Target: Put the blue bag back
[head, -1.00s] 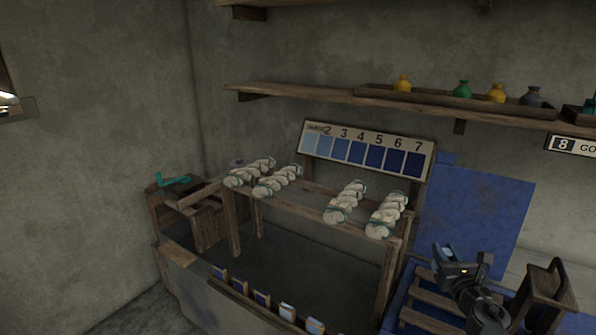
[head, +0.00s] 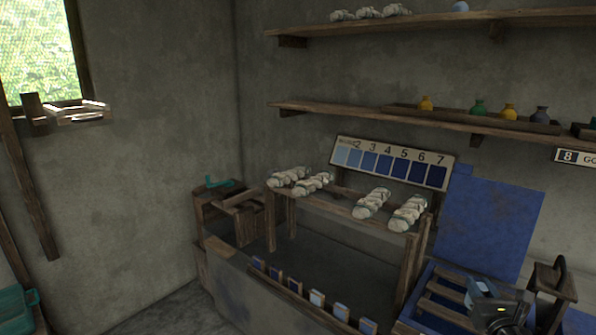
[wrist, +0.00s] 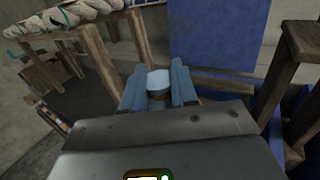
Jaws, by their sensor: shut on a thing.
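My gripper (wrist: 158,88) is shut on a small pale blue bag (wrist: 159,78) with a brown band low on it. The bag sits between the two blue-grey fingers, and its lower part is hidden by the gripper body. In the head view my gripper (head: 482,288) is at the lower right, above the blue-stained wooden rack (head: 443,293).
A wooden frame (head: 270,222) with several white skeins stands over a dark vat, left of my gripper. A numbered blue shade chart (head: 392,164) is behind it. A blue panel (head: 488,222) leans on the wall. A round light-blue thing (head: 460,6) rests on the upper shelf (head: 400,24).

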